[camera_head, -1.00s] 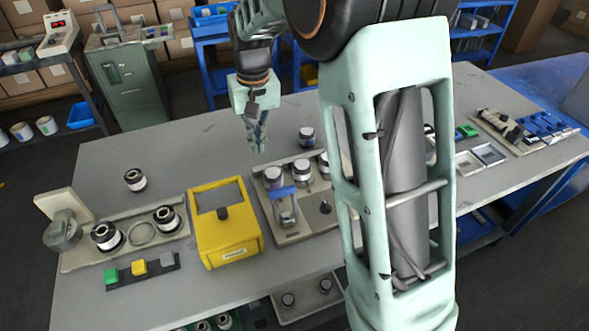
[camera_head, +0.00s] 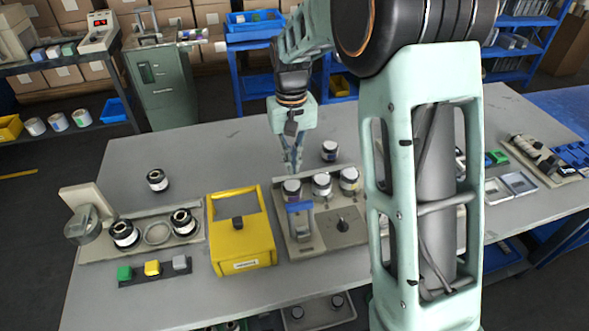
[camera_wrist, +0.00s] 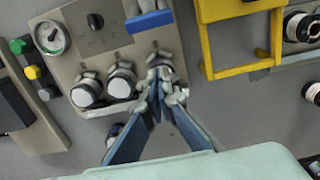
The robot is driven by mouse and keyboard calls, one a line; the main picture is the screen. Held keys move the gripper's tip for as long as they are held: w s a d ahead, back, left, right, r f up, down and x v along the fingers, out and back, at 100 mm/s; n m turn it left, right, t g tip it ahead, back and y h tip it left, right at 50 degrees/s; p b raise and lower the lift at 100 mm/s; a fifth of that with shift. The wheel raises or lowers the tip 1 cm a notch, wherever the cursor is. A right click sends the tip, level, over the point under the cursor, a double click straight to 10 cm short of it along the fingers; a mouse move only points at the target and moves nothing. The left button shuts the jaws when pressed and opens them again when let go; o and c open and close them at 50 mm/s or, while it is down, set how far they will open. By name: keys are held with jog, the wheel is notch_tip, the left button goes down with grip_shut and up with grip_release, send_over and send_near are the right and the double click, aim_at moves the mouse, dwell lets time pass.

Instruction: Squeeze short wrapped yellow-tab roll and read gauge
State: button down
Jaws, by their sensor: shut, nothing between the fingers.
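My gripper (camera_head: 292,165) points down with its fingers shut and empty, close above and behind the leftmost roll (camera_head: 292,190) on a beige board. In the wrist view the fingertips (camera_wrist: 160,88) overlap this roll (camera_wrist: 160,62); I cannot tell whether they touch it. Two more rolls, a middle one (camera_head: 322,184) and a right one (camera_head: 348,179), stand in the row. No yellow tab can be made out on any of them. A blue-topped press (camera_head: 300,209) and a black knob (camera_head: 343,225) are on the board. A round white gauge (camera_wrist: 50,37) shows in the wrist view; its reading is too small.
A yellow frame box (camera_head: 242,245) stands left of the board. One loose roll (camera_head: 330,151) stands behind the row. My arm hides part of the table to the right.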

jog(key=f, duration=0.7)
jog(key=shift+s+f, duration=0.2)
jog(key=shift+f, duration=0.15)
jog(key=shift+s+d+r+p, duration=0.15)
jog(key=shift+s+r+p, duration=0.05)
jog(key=shift+s, duration=0.4)
jog(key=shift+s+d+r+p, duration=0.1)
jog(key=shift+s+r+p, duration=0.15)
jog(key=shift+s, duration=0.35)
jog(key=shift+s+d+r+p, duration=0.15)
jog(key=shift+s+r, duration=0.05)
jog(key=shift+s, duration=0.4)
jog(key=shift+b, duration=0.35)
